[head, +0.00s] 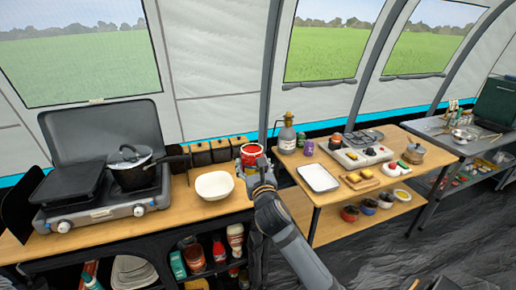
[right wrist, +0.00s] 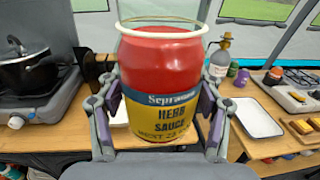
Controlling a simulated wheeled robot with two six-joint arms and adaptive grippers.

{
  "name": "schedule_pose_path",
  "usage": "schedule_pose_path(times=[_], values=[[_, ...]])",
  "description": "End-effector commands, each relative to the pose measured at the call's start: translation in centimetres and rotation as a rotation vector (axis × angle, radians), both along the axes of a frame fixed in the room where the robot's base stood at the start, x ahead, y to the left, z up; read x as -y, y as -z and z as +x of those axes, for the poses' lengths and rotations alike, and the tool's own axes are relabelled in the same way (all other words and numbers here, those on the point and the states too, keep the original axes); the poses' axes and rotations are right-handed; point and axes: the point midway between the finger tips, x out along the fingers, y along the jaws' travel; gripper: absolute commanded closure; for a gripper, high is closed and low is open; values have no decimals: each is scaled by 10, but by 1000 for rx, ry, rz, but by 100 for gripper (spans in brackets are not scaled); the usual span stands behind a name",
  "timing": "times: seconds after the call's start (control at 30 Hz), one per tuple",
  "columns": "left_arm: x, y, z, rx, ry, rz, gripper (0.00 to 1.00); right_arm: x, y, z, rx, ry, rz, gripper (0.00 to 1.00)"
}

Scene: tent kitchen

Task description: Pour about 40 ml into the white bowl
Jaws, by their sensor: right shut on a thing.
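The white bowl (head: 214,186) stands upright on the wooden counter, right of the stove; its inside looks plain white. My right gripper (head: 255,168) is shut on a jar of red herb sauce (head: 250,152), just right of the bowl and a little higher in the picture. In the right wrist view the jar (right wrist: 162,70) stands upright between both fingers, with a pale rim and a yellow and blue label. The jar hides most of the bowl in that view. My left gripper is not in view.
A camping stove (head: 105,195) with a black pot (head: 131,170) stands left of the bowl. Dark canisters (head: 210,152) line the back. A second table holds a grey bottle (head: 287,138) and a white tray (head: 318,178). Bare counter lies in front of the bowl.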

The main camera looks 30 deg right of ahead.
Motion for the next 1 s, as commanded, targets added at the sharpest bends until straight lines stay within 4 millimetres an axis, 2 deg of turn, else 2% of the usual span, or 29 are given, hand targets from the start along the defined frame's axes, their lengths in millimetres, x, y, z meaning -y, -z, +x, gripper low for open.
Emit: schedule_pose_path(times=[0.27, 0.4, 0.6, 0.8, 1.0], values=[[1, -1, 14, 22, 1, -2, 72, -49, 74, -30, -10, -123, 3, 94], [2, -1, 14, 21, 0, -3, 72, -77, 112, -48, -14, -190, 3, 93], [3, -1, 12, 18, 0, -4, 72, -113, 157, -73, -10, -273, 3, 93], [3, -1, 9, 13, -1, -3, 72, -135, 184, -89, -1, -322, 4, 93], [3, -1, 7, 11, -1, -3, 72, -143, 192, -95, 6, -339, 3, 93]])
